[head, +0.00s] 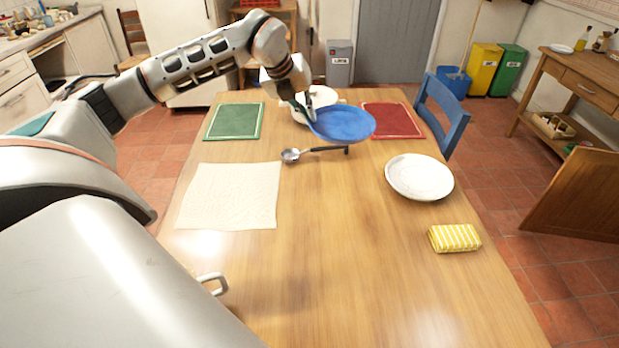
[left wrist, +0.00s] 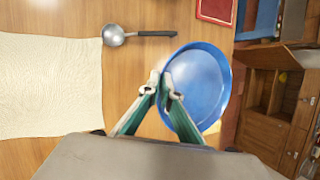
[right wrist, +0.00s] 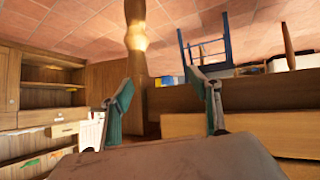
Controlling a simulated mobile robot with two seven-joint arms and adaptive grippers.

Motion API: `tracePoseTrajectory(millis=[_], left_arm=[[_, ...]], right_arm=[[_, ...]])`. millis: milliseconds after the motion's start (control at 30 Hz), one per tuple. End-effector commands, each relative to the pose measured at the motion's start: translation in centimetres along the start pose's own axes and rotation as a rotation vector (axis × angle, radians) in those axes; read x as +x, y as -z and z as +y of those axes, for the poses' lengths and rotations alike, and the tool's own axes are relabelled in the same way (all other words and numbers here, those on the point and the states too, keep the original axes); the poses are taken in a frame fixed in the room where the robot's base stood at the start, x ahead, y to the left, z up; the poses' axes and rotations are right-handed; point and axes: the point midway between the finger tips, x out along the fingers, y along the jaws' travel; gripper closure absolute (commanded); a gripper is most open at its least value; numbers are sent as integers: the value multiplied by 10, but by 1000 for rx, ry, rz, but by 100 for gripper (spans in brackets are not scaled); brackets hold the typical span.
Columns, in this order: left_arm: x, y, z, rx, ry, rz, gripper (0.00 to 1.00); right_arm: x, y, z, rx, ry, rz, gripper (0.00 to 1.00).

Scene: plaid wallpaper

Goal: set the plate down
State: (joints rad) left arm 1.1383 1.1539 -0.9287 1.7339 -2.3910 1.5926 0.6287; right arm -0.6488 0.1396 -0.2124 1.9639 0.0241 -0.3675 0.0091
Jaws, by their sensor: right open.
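A blue plate (head: 345,124) is in the air above the far part of the wooden table, in front of a white plate. My left gripper (head: 309,108) is shut on its left rim. In the left wrist view the blue plate (left wrist: 200,88) sits against my left fingertips (left wrist: 164,88), tilted to the camera. My right gripper (right wrist: 168,84) shows only in the right wrist view, open with nothing between its fingers.
The table (head: 330,250) holds a green mat (head: 234,121), red mat (head: 393,120), cream cloth (head: 230,195), ladle (head: 291,156), white plates (head: 419,177) and a yellow striped packet (head: 454,238). A blue chair (head: 443,110) stands at the right edge. The table's front middle is clear.

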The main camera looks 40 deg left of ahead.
Motion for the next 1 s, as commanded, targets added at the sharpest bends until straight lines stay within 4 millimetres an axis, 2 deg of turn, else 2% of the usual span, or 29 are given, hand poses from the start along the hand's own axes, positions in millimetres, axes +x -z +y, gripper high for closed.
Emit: tracePoseTrajectory(millis=[133,267,600,800,1000], left_arm=[[-7,-14,10,-100,-41,-38,100],[0,-13,17,-129,-55,-44,100],[69,18,42,-130,-58,-41,100],[108,34,56,-131,-57,-43,100],[127,42,63,-131,-55,-45,100]], right_arm=[[0,0,0,0,0,0,38],[1,-2,0,0,1,-2,38],[4,-12,-2,-3,1,-12,38],[5,-9,0,-7,-2,-5,38],[6,-8,1,-10,-4,-3,38]])
